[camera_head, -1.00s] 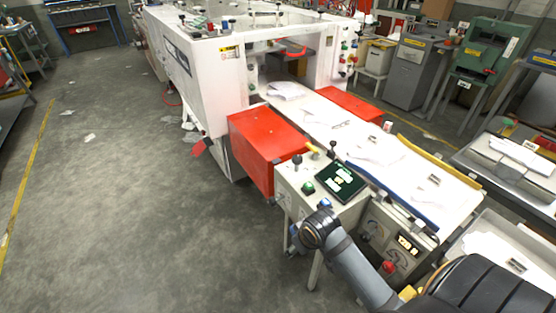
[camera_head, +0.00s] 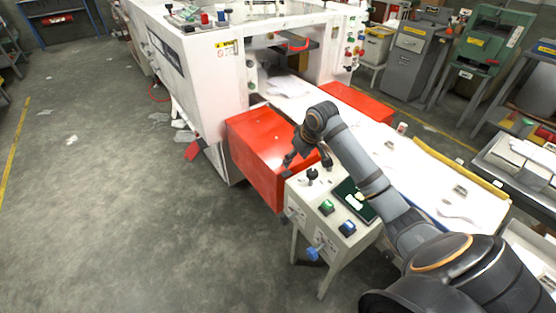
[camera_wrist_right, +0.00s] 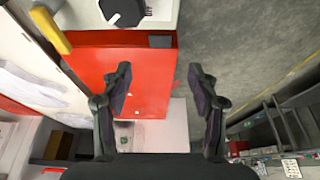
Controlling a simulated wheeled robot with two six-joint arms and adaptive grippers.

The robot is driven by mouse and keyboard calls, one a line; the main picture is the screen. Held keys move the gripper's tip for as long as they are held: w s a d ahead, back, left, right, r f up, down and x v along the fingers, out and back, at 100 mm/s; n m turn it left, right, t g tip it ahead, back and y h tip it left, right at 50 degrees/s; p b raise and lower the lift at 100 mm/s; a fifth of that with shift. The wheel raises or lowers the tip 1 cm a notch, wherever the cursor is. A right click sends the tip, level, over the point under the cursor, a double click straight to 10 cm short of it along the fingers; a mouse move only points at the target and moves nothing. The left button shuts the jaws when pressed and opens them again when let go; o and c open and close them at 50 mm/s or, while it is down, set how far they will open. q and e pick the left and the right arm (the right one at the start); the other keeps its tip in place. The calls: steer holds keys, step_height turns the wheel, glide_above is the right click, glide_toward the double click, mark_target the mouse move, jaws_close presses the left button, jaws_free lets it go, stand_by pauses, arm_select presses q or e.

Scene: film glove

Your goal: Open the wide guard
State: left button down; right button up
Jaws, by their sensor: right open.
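A red box-shaped cover (camera_head: 262,150), which may be the wide guard, juts from the near side of the white machine (camera_head: 205,75). Its top and front look closed. My right gripper (camera_head: 307,162) is at its right end, beside the control desk. In the right wrist view the red cover (camera_wrist_right: 145,70) lies beyond the open, empty fingers (camera_wrist_right: 159,78). I cannot tell whether a finger touches it. My left gripper is not in view. A second red cover (camera_head: 357,103) is on the far side of the white conveyor.
The control desk (camera_head: 318,200) with knobs and buttons stands right of the red cover; a black knob (camera_wrist_right: 123,10) shows close in the right wrist view. The conveyor (camera_head: 290,90) with papers runs behind my arm. The floor (camera_head: 120,200) at left is open.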

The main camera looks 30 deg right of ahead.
mark_target(287, 173)
steer(key=x, duration=0.2)
steer(key=shift+f, duration=0.45)
steer(key=x, duration=0.6)
steer(key=shift+w+f, duration=0.1)
steer(key=shift+f, duration=0.25)
steer(key=shift+c, duration=0.7)
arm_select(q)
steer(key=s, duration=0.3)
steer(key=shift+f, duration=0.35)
arm_select(e)
jaws_close()
